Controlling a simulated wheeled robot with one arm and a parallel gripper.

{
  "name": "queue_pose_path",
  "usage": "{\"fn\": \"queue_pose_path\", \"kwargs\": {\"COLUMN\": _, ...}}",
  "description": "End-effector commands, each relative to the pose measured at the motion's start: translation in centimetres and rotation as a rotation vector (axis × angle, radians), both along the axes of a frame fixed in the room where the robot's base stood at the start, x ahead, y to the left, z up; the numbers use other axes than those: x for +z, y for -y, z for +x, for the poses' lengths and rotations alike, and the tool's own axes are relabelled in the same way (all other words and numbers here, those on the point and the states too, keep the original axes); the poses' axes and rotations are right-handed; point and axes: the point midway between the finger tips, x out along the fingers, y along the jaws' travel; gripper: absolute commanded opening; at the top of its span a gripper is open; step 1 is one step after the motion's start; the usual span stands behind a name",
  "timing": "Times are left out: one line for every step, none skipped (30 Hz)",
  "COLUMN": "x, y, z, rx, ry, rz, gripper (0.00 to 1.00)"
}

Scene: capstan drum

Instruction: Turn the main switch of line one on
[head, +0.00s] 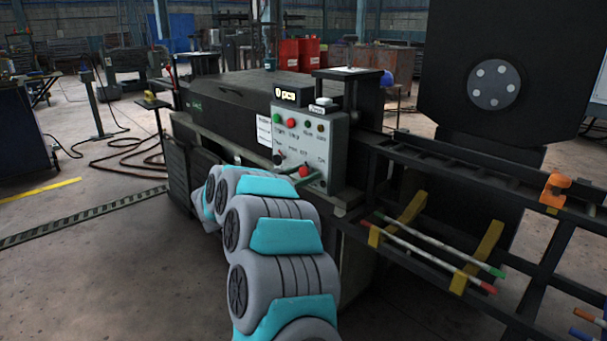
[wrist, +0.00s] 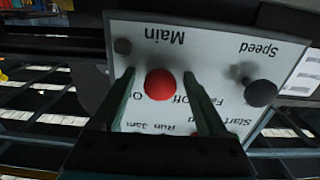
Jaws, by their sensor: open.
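The control panel (head: 318,150) is a grey box with a white front on the machine. Its red knob (head: 304,171) is at the lower right of the panel. In the wrist view the panel is upside down, and the red knob (wrist: 160,84) has the word Main beside it and an Off mark nearby. My gripper (wrist: 159,74) is open, with one finger on each side of the red knob. I cannot tell whether the fingers touch it. The knob's exact setting is unclear. In the head view my gripper (head: 292,172) is small and partly merges with the panel.
A black knob marked Speed (wrist: 261,92) is to the right of the fingers in the wrist view. A green button (head: 276,118) and a red button (head: 291,121) are above, under a lit display (head: 286,94). Rods (head: 435,262) lie on yellow brackets at the right.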

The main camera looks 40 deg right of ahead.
Motion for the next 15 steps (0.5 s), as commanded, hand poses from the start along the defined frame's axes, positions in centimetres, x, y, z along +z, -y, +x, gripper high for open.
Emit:
{"fn": "queue_pose_path", "kwargs": {"x": 0.02, "y": 0.04, "z": 0.0, "rx": 0.0, "ry": 0.0, "rz": 0.0, "gripper": 0.76}}
{"fn": "queue_pose_path", "kwargs": {"x": 0.03, "y": 0.04, "z": 0.01, "rx": 0.0, "ry": 0.0, "rz": 0.0, "gripper": 0.76}}
{"fn": "queue_pose_path", "kwargs": {"x": 0.04, "y": 0.03, "z": 0.02, "rx": 0.0, "ry": 0.001, "rz": 0.0, "gripper": 0.76}}
{"fn": "queue_pose_path", "kwargs": {"x": 0.04, "y": 0.02, "z": 0.02, "rx": 0.001, "ry": 0.001, "rz": 0.0, "gripper": 0.76}}
{"fn": "queue_pose_path", "kwargs": {"x": 0.04, "y": 0.02, "z": 0.02, "rx": 0.001, "ry": 0.001, "rz": 0.0, "gripper": 0.76}}
{"fn": "queue_pose_path", "kwargs": {"x": 0.05, "y": 0.02, "z": 0.02, "rx": 0.001, "ry": 0.001, "rz": 0.0, "gripper": 0.76}}
{"fn": "queue_pose_path", "kwargs": {"x": 0.05, "y": 0.02, "z": 0.02, "rx": 0.001, "ry": 0.001, "rz": 0.0, "gripper": 0.73}}
{"fn": "queue_pose_path", "kwargs": {"x": 0.05, "y": 0.01, "z": 0.03, "rx": 0.001, "ry": 0.001, "rz": 0.0, "gripper": 0.69}}
{"fn": "queue_pose_path", "kwargs": {"x": 0.05, "y": 0.01, "z": 0.02, "rx": 0.001, "ry": 0.001, "rz": 0.0, "gripper": 0.65}}
{"fn": "queue_pose_path", "kwargs": {"x": 0.05, "y": 0.01, "z": 0.03, "rx": 0.001, "ry": 0.001, "rz": 0.0, "gripper": 0.61}}
{"fn": "queue_pose_path", "kwargs": {"x": 0.05, "y": 0.01, "z": 0.03, "rx": 0.001, "ry": 0.001, "rz": 0.0, "gripper": 0.58}}
{"fn": "queue_pose_path", "kwargs": {"x": 0.05, "y": 0.01, "z": 0.03, "rx": 0.001, "ry": 0.001, "rz": 0.0, "gripper": 0.54}}
{"fn": "queue_pose_path", "kwargs": {"x": 0.06, "y": 0.01, "z": 0.02, "rx": 0.001, "ry": 0.001, "rz": 0.0, "gripper": 0.5}}
{"fn": "queue_pose_path", "kwargs": {"x": 0.06, "y": 0.0, "z": 0.03, "rx": 0.001, "ry": 0.001, "rz": 0.0, "gripper": 0.47}}
{"fn": "queue_pose_path", "kwargs": {"x": 0.06, "y": 0.0, "z": 0.03, "rx": 0.001, "ry": 0.001, "rz": 0.0, "gripper": 0.42}}
